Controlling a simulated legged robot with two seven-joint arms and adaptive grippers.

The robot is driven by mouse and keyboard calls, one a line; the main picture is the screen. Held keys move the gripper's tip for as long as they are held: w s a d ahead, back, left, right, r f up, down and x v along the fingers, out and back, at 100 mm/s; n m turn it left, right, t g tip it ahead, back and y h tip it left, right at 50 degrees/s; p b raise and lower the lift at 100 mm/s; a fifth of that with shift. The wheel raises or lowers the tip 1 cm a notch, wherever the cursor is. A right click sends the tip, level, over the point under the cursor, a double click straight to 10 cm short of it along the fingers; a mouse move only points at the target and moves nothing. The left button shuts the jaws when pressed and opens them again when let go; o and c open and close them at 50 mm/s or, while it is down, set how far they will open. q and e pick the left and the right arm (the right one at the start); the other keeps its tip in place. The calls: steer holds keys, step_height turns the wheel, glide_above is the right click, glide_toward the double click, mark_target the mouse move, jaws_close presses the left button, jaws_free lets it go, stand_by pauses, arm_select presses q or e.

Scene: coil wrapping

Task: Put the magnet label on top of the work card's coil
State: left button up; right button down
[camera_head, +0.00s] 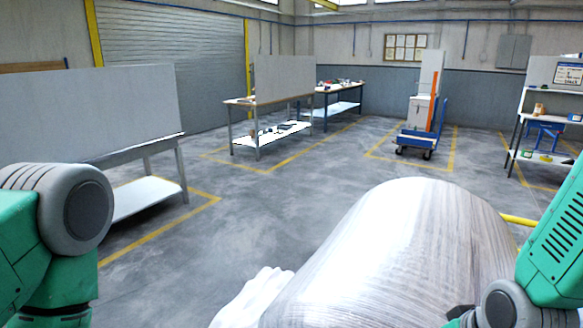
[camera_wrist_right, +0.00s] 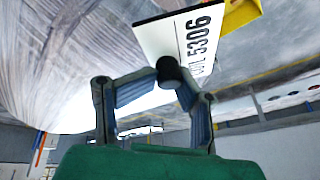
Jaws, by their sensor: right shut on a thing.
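A large coil (camera_head: 395,255) wrapped in shiny clear film lies at the lower right of the head view. It also fills the upper left of the right wrist view (camera_wrist_right: 60,60). My right gripper (camera_wrist_right: 172,76) is shut on the white magnet label (camera_wrist_right: 182,40), which reads "5306" in black. In the wrist view the label is to the right of the coil, overlapping its edge in the picture; I cannot tell whether they touch. My left arm shows at the left of the head view, but its gripper is out of frame.
A shelf rack (camera_head: 540,115) at the right carries a card (camera_head: 568,75) too small to read. A blue cart (camera_head: 418,140) and workbenches (camera_head: 265,105) stand farther back. White wrapping (camera_head: 250,298) lies beside the coil. The grey floor (camera_head: 250,220) ahead is clear.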

steer(key=s+f, duration=0.2)
steer(key=s, duration=0.1)
steer(key=shift+a+f, duration=0.15)
steer(key=shift+a, duration=0.25)
step_height(320, 180, down, 10)
steer(key=b, duration=1)
steer(key=shift+r, duration=0.2)
steer(key=shift+w+a, duration=0.15)
